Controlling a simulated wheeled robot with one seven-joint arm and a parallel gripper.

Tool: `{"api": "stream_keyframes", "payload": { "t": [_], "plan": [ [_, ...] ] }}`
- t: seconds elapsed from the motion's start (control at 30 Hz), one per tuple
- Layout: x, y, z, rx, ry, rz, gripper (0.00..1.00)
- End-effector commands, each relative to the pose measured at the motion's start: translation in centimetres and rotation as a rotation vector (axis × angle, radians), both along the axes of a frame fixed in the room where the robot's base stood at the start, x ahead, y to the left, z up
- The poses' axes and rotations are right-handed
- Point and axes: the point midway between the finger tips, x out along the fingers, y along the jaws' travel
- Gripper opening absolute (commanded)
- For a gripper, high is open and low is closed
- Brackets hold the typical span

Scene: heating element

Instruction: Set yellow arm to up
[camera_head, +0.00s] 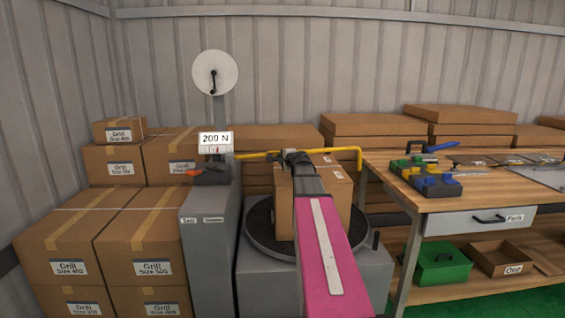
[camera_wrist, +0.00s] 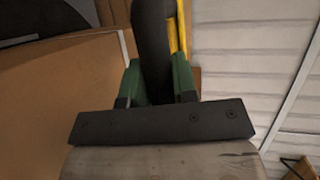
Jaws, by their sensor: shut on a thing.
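The yellow arm (camera_head: 330,150) is a thin bar that runs roughly level from the grey machine column to the right, above a cardboard box, and bends down at its right end. My gripper (camera_head: 293,157) is at the middle of this bar and covers part of it.
A cardboard box (camera_head: 342,200) stands on a dark round turntable (camera_head: 262,235) below the bar. Stacked boxes (camera_head: 150,235) fill the left. A wooden workbench (camera_head: 440,195) with tools stands close on the right. A "200 N" display (camera_head: 215,142) is on the column.

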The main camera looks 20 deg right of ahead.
Motion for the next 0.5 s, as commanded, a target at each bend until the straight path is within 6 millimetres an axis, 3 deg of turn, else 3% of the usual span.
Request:
{"api": "stream_keyframes", "payload": {
  "t": [0.27,0.5],
  "plan": [
    [0.2,0.6,4.2,-0.173,0.045,0.000,0.00],
    [0.7,2.3,9.1,-0.384,0.104,0.001,0.00]
  ]
}}
